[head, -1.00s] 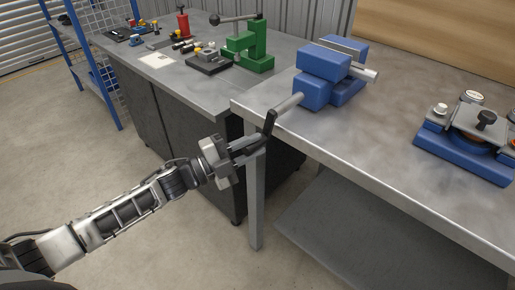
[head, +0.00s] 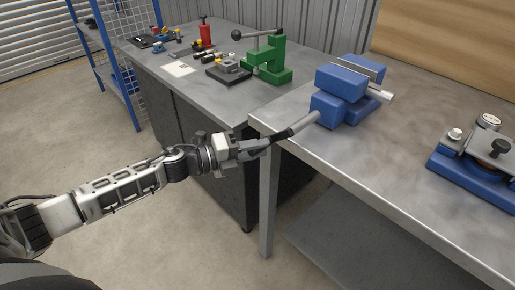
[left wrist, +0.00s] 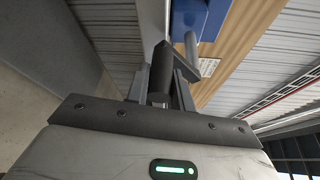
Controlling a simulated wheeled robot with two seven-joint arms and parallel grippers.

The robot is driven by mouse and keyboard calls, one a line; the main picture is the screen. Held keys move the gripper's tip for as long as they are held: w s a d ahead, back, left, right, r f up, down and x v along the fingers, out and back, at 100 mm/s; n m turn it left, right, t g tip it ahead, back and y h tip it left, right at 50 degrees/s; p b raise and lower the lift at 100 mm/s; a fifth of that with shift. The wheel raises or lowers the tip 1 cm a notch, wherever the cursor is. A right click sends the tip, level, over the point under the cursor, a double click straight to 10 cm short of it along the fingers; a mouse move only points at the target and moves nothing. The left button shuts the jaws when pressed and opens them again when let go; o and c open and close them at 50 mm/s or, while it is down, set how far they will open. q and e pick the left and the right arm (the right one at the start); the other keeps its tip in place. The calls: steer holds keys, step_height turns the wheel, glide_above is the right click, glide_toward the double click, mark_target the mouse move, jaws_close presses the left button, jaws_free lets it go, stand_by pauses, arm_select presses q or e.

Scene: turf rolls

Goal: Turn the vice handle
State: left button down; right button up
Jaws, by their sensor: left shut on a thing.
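The blue vice (head: 340,84) is fixed at the near left corner of the metal bench. Its grey screw (head: 303,124) sticks out over the bench edge toward my left gripper (head: 262,147). The dark vice handle (head: 279,136) is at the screw's outer end, and my left gripper is shut on it. In the left wrist view the handle (left wrist: 161,68) stands between the two fingers, with the screw (left wrist: 191,48) and blue vice body (left wrist: 198,16) beyond. The fingers partly hide the handle. My right gripper is not in view.
A second blue device (head: 480,168) sits at the right on the bench (head: 400,150). A green press (head: 268,62) and small tools stand on the back bench. A bench leg (head: 267,200) is just below my gripper. The floor at the left is open.

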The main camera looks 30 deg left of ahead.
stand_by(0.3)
arm_select(q)
steer(key=c, duration=1.2)
jaws_free()
steer(key=shift+a, duration=0.1)
steer(key=v, duration=1.6)
steer(key=shift+b, duration=0.4)
steer(key=s+d+f+n+t+y, duration=0.1)
steer(key=s+d+f+n+y, duration=0.1)
steer(key=d+f+n+y, duration=0.35)
steer(key=s+d+f+n+t+y, duration=0.1)
steer(key=d+f+n+y, duration=0.1)
steer(key=f+n, duration=0.65)
steer(key=s+d+f+n+g, duration=0.1)
steer(key=s+d+n+g, duration=0.1)
steer(key=d+n, duration=0.4)
steer(key=s+d+f+n+g, duration=0.1)
steer(key=s+d+n+g, duration=0.1)
steer(key=s+d+n, duration=0.2)
steer(key=d+n, duration=0.2)
steer(key=shift+d+f+y, duration=0.35)
steer(key=shift+d, duration=0.05)
